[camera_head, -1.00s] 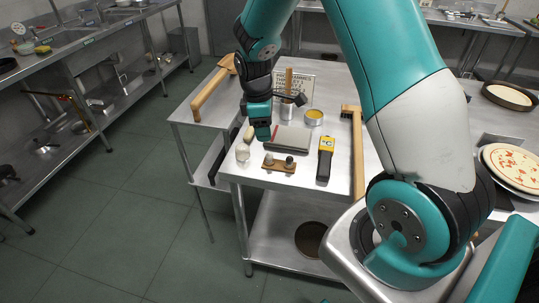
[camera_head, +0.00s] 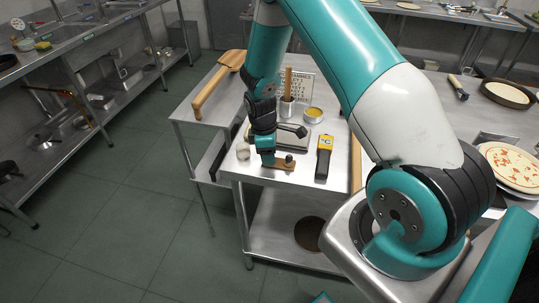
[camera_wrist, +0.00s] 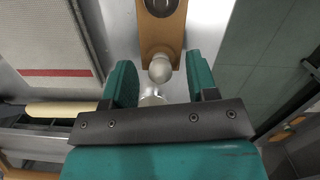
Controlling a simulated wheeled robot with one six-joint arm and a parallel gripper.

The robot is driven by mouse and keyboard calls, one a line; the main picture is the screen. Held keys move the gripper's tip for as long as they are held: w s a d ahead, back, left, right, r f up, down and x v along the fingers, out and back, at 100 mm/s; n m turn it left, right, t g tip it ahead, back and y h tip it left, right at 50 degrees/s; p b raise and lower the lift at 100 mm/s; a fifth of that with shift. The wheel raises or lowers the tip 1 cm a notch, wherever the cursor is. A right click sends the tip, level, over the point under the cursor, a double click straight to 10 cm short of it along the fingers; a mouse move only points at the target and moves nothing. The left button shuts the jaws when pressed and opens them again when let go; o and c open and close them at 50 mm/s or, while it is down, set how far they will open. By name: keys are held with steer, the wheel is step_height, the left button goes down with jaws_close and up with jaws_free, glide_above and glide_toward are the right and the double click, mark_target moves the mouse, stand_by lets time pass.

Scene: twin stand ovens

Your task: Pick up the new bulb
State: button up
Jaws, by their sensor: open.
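A wooden holder (camera_head: 283,168) lies near the front edge of the steel table, carrying two bulb-like pieces. The pale, frosted bulb (camera_wrist: 160,68) is at its near end in the wrist view, and a dark round one (camera_wrist: 160,5) is at the other end. The pale one appears to be the new bulb. My gripper (camera_head: 267,162) is over the holder's left end in the head view and hides that bulb there. In the wrist view my gripper (camera_wrist: 161,82) is open and empty, with the pale bulb between and just ahead of the fingertips.
A small glass jar (camera_head: 243,152) stands just left of my gripper. A yellow and black handheld meter (camera_head: 324,157) lies to the right. A grey slab (camera_wrist: 50,50) with a red stripe is behind, with a yellow tin (camera_head: 314,113) farther back. The table's front edge is close.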

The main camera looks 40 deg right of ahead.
steer(key=c, duration=0.8)
steer(key=shift+c, duration=0.2)
